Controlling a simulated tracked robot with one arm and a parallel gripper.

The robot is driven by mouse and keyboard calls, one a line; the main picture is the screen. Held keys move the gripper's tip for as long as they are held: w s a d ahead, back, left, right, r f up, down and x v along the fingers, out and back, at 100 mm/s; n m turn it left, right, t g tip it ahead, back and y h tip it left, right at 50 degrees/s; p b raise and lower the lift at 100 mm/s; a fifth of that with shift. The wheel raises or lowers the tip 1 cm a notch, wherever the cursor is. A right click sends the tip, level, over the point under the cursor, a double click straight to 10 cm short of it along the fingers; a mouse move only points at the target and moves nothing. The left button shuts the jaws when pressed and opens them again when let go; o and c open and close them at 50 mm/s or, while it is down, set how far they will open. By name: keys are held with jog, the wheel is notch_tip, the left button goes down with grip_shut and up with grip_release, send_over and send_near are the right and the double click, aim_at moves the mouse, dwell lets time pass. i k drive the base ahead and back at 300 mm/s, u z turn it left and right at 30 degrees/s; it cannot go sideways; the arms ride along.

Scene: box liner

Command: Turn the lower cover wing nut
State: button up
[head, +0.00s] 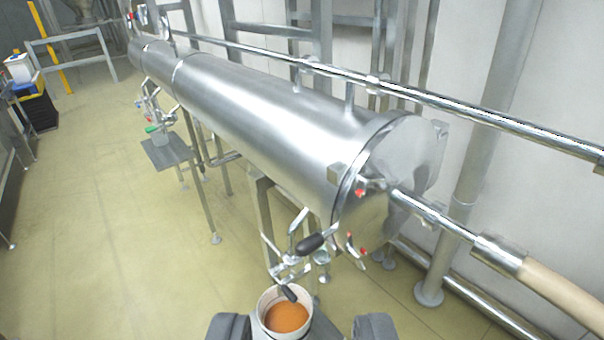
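A long steel cylinder lies across the view, and its round end cover (408,150) faces right. Low on the cover is a small metal fitting with red tips (356,249); it may be the lower wing nut, but it is too small to be sure. Another red-tipped fitting (368,189) sits higher, by the pipe joint. My gripper (302,328) shows at the bottom edge as two dark fingers, wide apart with nothing gripped. It is below and left of the cover in the picture, apart from it.
A white bucket of orange-brown liquid (286,317) stands below a valve with a black handle (311,243). A steel pipe (440,218) leads right from the cover to a beige hose (565,296). An upper rail (480,118) runs along the wall. The floor at left is clear.

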aim_at(357, 254)
jog(key=u, duration=0.05)
jog(key=k, duration=1.15)
jog(key=z, duration=0.65)
jog(key=i, duration=1.6)
jog(key=u, duration=0.7)
